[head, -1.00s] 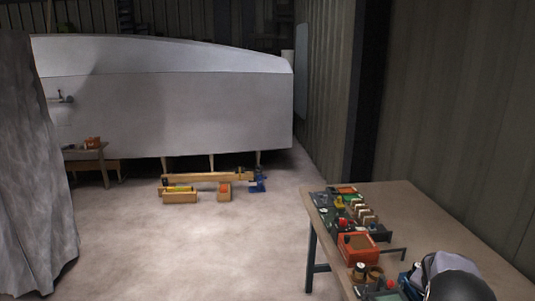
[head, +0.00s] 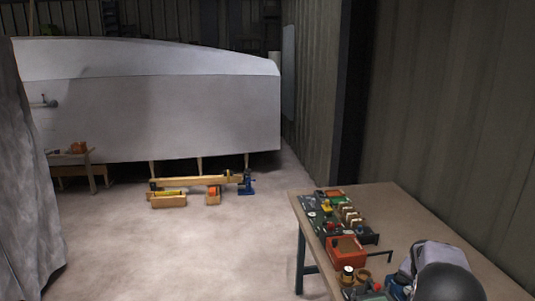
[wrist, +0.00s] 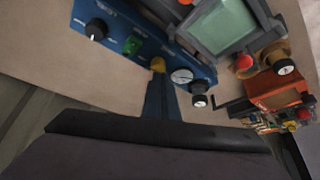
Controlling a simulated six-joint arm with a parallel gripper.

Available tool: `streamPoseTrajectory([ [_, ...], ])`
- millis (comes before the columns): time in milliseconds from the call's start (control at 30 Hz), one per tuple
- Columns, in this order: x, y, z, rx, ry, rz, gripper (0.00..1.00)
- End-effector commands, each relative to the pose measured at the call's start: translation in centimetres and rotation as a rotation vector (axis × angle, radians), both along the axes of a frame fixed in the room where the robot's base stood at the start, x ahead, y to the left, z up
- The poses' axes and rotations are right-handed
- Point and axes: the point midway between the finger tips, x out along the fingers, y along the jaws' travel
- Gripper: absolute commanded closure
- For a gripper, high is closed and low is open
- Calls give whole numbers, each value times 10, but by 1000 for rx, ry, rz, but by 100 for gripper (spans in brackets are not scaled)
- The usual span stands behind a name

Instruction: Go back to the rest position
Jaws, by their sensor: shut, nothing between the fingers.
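My gripper (wrist: 158,128) shows as a broad dark shape across the bottom of the wrist view. It is shut, with nothing held. It is near a blue panel box (wrist: 135,45) with a black knob, a green switch and a round gauge. The separate fingertips cannot be made out. In the head view my gripper cannot be told apart from the dark and grey rounded shapes at the lower right.
A workbench (head: 425,225) stands at right, with an orange box (head: 345,251) and several small devices along its left edge. Its back right part is bare. A grey hull (head: 160,115) stands behind. Wooden trays (head: 168,201) lie on open floor. A grey drape (head: 30,200) hangs at left.

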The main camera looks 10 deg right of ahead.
Motion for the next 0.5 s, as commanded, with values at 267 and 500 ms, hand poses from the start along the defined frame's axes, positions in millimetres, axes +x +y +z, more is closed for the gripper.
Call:
streamPoseTrajectory([
  [267,0,0,3,0,0,0,100],
  [500,0,0,3,-12,22,43,100],
])
